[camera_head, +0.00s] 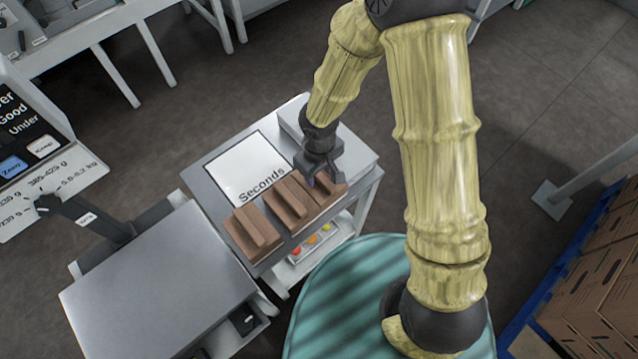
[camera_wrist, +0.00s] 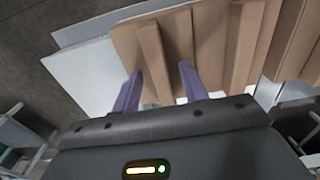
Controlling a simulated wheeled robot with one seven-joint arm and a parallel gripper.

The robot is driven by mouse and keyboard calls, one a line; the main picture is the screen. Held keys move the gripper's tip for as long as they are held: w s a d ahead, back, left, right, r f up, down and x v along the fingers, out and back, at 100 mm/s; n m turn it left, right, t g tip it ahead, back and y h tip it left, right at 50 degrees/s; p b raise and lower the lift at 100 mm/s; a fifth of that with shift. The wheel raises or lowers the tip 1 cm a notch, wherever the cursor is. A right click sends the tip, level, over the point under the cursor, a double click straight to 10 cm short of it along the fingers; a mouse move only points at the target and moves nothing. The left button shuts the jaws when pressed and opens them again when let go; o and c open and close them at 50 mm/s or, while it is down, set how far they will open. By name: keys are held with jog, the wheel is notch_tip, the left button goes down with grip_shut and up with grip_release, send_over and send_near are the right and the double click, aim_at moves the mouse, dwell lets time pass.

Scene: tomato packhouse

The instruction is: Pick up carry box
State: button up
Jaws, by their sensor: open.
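Three brown cardboard carry boxes, each with a raised ridge handle, stand in a row on a small grey cart. In the head view they are the left box (camera_head: 248,236), the middle box (camera_head: 288,202) and the right box, partly hidden by my gripper (camera_head: 325,180). My gripper is open over the right box. In the wrist view my gripper (camera_wrist: 160,70) has two purple fingers, apart. The ridge of the nearest box (camera_wrist: 152,45) appears between them in the picture. I cannot tell whether the fingers touch it. The other boxes show to the right, with another ridge (camera_wrist: 242,45).
A sheet marked "Seconds" (camera_head: 248,167) lies on the cart behind the boxes. A pale bin (camera_head: 352,152) sits at the cart's far right. A tray with tomatoes (camera_head: 313,241) is below. A grey bench (camera_head: 155,290) stands left; blue-framed stacked cartons (camera_head: 600,280) stand right.

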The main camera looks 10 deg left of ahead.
dwell(0.3)
grip_shut()
notch_tip(320, 180, up, 10)
jog(key=p, duration=0.2)
dwell(0.4)
dwell(0.4)
notch_tip(320, 180, up, 7)
jog(key=p, duration=0.5)
